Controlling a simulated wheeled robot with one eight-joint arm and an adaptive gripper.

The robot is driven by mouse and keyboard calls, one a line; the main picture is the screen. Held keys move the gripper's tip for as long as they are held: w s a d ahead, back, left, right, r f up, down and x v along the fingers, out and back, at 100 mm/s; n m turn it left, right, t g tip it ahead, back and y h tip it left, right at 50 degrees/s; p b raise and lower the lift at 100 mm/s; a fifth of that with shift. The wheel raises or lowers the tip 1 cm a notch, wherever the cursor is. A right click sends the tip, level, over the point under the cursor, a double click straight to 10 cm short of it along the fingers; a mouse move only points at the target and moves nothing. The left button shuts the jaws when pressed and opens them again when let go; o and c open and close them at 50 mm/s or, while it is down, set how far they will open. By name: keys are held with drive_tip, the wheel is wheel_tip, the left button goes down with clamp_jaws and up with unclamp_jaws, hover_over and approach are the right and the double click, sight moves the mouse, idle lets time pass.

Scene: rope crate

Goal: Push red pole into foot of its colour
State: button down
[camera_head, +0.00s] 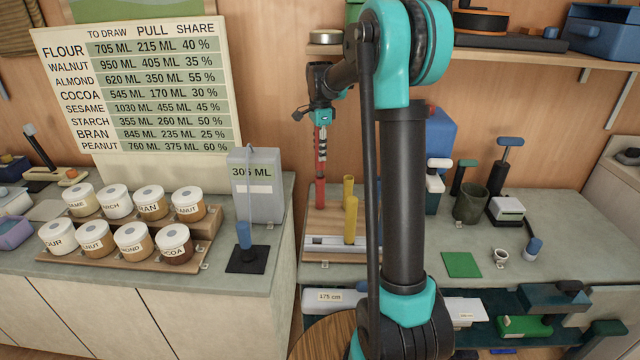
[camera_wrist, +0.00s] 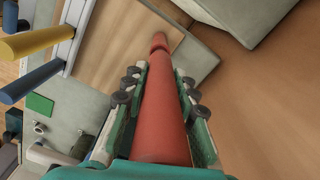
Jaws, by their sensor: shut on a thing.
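My gripper (camera_head: 320,145) is shut on the red pole (camera_wrist: 163,115), which hangs upright below it in the head view and runs away from the camera between the fingers in the wrist view. At the far end of the pole is a short red section (camera_wrist: 159,43), with a visible edge between the two. The head view shows this lower red part (camera_head: 320,192) over the wooden board (camera_head: 312,222). I cannot tell whether it is a separate foot or the pole's own tip, nor whether the two are seated together.
A green mat (camera_head: 462,264) lies right of my arm.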

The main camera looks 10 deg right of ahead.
drive_tip(key=shift+f, duration=1.6)
idle(1.6)
drive_tip(key=c, duration=1.1)
unclamp_jaws()
